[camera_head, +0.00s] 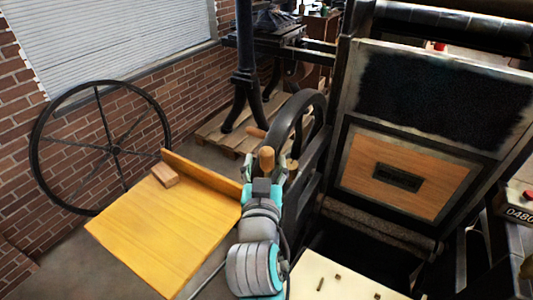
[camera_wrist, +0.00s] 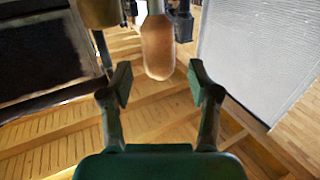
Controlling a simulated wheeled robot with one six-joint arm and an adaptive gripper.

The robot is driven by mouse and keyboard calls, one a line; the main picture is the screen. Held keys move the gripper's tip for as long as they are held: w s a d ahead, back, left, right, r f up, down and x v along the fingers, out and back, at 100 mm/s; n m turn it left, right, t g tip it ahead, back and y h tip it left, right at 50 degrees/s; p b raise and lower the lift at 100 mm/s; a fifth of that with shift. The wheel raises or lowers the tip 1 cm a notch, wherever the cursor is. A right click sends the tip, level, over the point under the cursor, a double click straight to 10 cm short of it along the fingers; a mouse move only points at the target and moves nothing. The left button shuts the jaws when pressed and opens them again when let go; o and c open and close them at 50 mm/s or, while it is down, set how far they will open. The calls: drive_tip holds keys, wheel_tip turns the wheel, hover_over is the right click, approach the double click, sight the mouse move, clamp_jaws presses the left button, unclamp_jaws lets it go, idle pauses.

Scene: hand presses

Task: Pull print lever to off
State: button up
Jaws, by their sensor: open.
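A wooden handle with a rounded end (camera_wrist: 157,47), on a pale metal shaft, shows in the wrist view between and just beyond the fingertips of my gripper (camera_wrist: 160,84). Gaps show on both sides of it, so the fingers are not closed on it. In the head view my gripper (camera_head: 263,172) is open beside the black press, with an upright wooden handle (camera_head: 266,158) at its fingers. It appears to be the print lever, but no label shows. Its lower part is hidden by my gripper.
The press has a black wheel (camera_head: 297,122) close behind my gripper and a large tilted frame (camera_head: 435,100) at right. A yellow wooden board (camera_head: 165,230) lies at left, near a spoked wheel (camera_head: 116,150) by the brick wall. A cream surface (camera_head: 325,282) is in front.

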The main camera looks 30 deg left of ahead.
drive_tip(key=shift+x, duration=1.9)
clamp_jaws()
